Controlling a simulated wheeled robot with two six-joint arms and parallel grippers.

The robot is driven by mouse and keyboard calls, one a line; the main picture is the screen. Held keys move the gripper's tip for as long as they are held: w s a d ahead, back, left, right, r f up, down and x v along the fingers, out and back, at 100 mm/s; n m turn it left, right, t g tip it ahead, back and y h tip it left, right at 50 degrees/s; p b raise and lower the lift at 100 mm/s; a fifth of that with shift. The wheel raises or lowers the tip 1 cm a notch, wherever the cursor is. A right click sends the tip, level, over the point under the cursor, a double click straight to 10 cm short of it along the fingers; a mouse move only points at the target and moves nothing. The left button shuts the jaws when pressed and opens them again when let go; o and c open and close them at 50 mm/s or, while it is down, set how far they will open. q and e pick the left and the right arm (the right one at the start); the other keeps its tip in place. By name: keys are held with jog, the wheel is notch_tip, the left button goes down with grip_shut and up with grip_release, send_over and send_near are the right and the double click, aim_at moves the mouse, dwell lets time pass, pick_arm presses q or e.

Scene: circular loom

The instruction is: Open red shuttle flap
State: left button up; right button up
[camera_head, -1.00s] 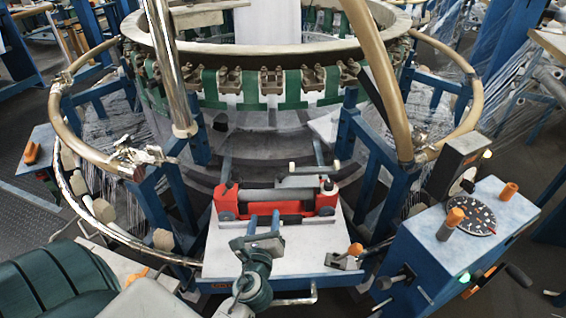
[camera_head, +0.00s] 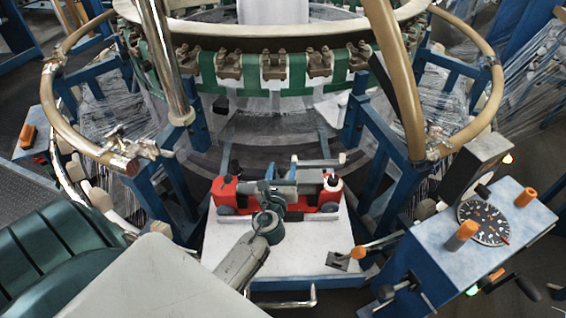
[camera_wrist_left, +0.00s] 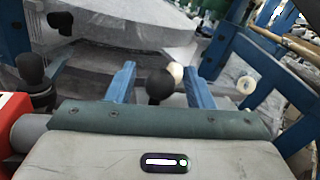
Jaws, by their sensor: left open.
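The red shuttle (camera_head: 226,196) lies on the pale plate at the centre of the head view, with a grey bar along its top. A grey lever with a pale knob (camera_head: 342,157) sticks out behind its right part; I cannot tell whether this is the flap. My left gripper (camera_head: 282,166) is over the middle of the shuttle, open, and its arm hides part of it. In the left wrist view its two blue fingers (camera_wrist_left: 162,82) stand apart, with a black knob (camera_wrist_left: 160,86) seen between them. A red shuttle end (camera_wrist_left: 12,112) shows at the left edge. My right gripper is not in view.
The pale plate (camera_head: 300,255) has a small orange-knobbed lever (camera_head: 357,252) at its right. A blue control box (camera_head: 450,255) with a dial stands further right. Blue posts and tan tubes flank the shuttle. The loom ring (camera_head: 330,40) rises behind.

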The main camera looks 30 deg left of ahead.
pick_arm(q)
jog(key=shift+x, duration=0.8)
jog(key=shift+r, duration=0.1)
jog(key=shift+w, duration=0.1)
jog(key=c, duration=0.4)
grip_shut()
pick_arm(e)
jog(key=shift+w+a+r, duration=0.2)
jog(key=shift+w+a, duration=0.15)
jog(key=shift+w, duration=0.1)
